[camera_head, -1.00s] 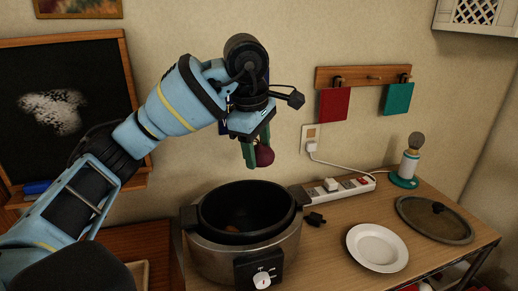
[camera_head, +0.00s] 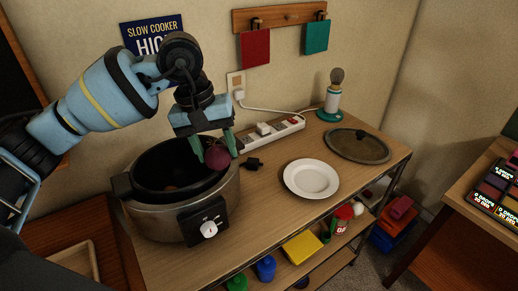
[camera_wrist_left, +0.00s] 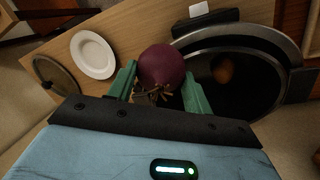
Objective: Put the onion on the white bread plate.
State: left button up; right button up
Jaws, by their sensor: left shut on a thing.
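My left gripper (camera_head: 213,150) is shut on the purple-red onion (camera_head: 218,157) and holds it in the air, over the right part of the slow cooker's rim in the head view. The onion (camera_wrist_left: 162,68) sits between the green fingers of my left gripper (camera_wrist_left: 162,85) in the left wrist view, its roots towards the camera. The white bread plate (camera_head: 311,178) lies empty on the wooden table, right of the cooker, and also shows in the left wrist view (camera_wrist_left: 93,55). My right gripper is not in view.
The open slow cooker (camera_head: 165,223) stands on the table (camera_head: 262,215); a brownish item (camera_wrist_left: 224,72) lies inside it. A round lid (camera_head: 357,146), a small lamp (camera_head: 331,105) and a power strip (camera_head: 272,132) stand around the plate. A black plug (camera_head: 251,164) lies between cooker and plate.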

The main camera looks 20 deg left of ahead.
aim_at(310, 180)
jog(key=i+l+u, duration=0.1)
jog(key=l, duration=0.35)
jog(key=i+l+u, duration=0.15)
jog(key=l, duration=0.3)
jog(key=i+l+u, duration=0.1)
jog(key=l, duration=0.35)
jog(key=i+l+u, duration=0.15)
jog(key=l, duration=0.3)
jog(key=i+l+u, duration=0.1)
jog(key=l, duration=0.4)
